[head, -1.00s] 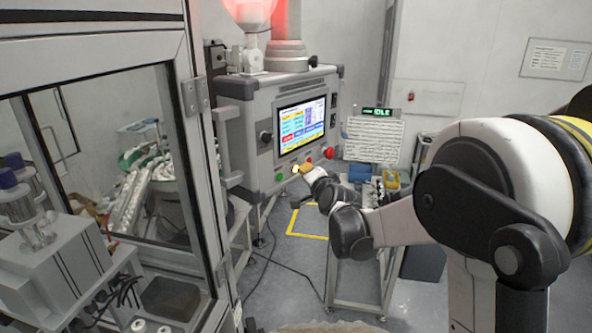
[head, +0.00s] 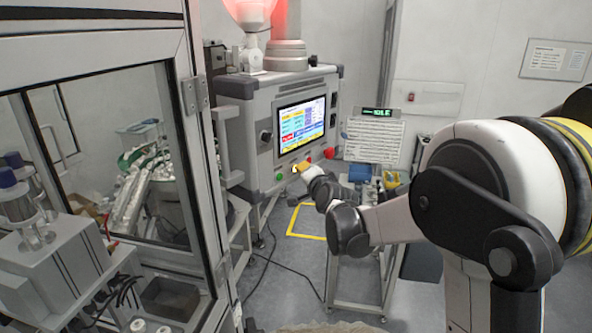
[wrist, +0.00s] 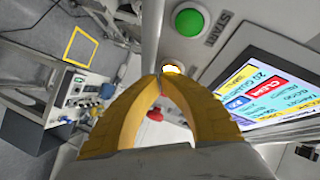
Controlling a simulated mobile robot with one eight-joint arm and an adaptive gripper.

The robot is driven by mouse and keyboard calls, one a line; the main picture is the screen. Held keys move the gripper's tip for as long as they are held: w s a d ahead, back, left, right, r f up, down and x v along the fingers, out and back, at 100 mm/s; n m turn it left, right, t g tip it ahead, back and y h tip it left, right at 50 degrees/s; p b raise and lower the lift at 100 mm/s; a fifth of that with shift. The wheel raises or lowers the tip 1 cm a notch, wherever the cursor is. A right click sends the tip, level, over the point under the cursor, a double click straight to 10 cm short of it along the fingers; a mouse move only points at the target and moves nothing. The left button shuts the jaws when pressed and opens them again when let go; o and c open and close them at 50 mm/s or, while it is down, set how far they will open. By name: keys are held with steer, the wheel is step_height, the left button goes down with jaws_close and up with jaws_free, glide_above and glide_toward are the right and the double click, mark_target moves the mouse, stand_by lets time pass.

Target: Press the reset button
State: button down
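My gripper (wrist: 159,78) has its two yellow fingers shut, with nothing between the tips. In the wrist view a glowing white button with a yellowish rim (wrist: 173,68) sits just beyond the fingertips and is partly hidden by them. Its label does not show, so I cannot tell for sure that it is the reset button, nor whether the tips touch it. In the head view my gripper (head: 304,168) is at the row of buttons under the panel screen (head: 301,124).
A green button (wrist: 189,20) labelled START is beside the lit one. A large red button (head: 328,153) is farther right on the grey panel. A glass-walled machine frame (head: 188,110) stands at left. A stand with a small display (head: 376,112) is behind the gripper.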

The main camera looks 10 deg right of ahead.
stand_by(0.4)
steer(key=shift+s+d, duration=0.25)
steer(key=shift+s, duration=0.1)
steer(key=s+d, duration=0.2)
steer(key=s+d+b, duration=0.1)
steer(key=s+d, duration=0.1)
steer(key=shift+s, duration=0.25)
stand_by(0.7)
steer(key=s+a+f+n+g+b, duration=0.2)
steer(key=s+a+f+n+b, duration=0.1)
steer(key=s+f+b, duration=0.4)
steer(key=s+a+f+n+g+b, duration=0.25)
steer(key=s+f+b, duration=0.35)
steer(key=s, duration=0.4)
steer(key=s+d+f+n+g+b, duration=0.1)
steer(key=s+f+n+g+b, duration=0.1)
steer(key=s+f+b, duration=0.3)
steer(key=s+d+f+n+g+h+b, duration=0.1)
steer(key=s+f+b, duration=0.5)
steer(key=s+f, duration=0.8)
steer(key=s+n+g, duration=0.1)
steer(key=s+n, duration=0.1)
steer(key=shift+d+n+b, duration=0.3)
steer(key=shift+d+n, duration=0.05)
